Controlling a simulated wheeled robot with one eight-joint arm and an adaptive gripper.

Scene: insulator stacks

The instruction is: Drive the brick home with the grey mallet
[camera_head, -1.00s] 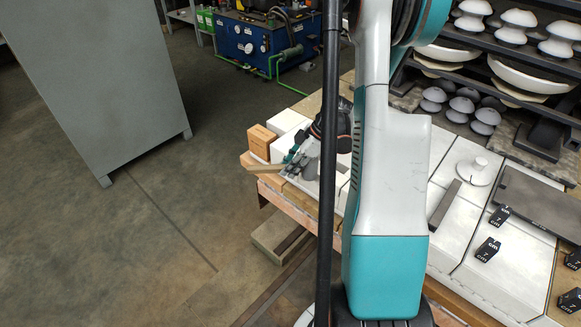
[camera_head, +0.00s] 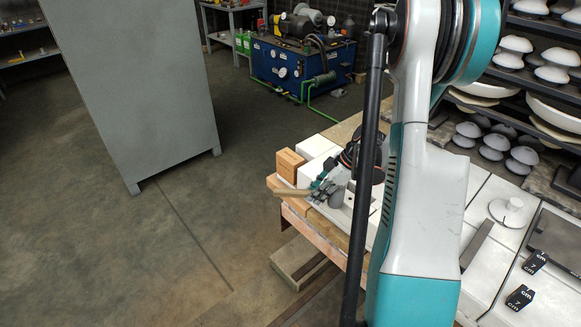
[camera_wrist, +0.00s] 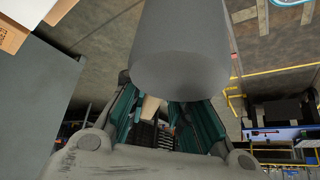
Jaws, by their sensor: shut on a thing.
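The grey mallet has a grey cylindrical head (camera_wrist: 180,45) that fills the upper middle of the wrist view. A pale wooden handle (camera_wrist: 150,107) shows between the fingers. In the head view the mallet's handle (camera_head: 288,188) points left over the table edge. My gripper (camera_head: 322,186) is shut on the mallet near the table's far left corner. The orange-tan brick (camera_head: 289,163) stands at that corner, just beyond and left of my gripper, beside a white block. Part of it shows at the upper left of the wrist view (camera_wrist: 12,36). The mallet head and brick appear apart.
A tall grey cabinet (camera_head: 130,90) stands at left and a blue machine (camera_head: 300,65) behind. Black marked cubes (camera_head: 520,297) and a white disc (camera_head: 507,211) are on the table. Floor left of the table is open.

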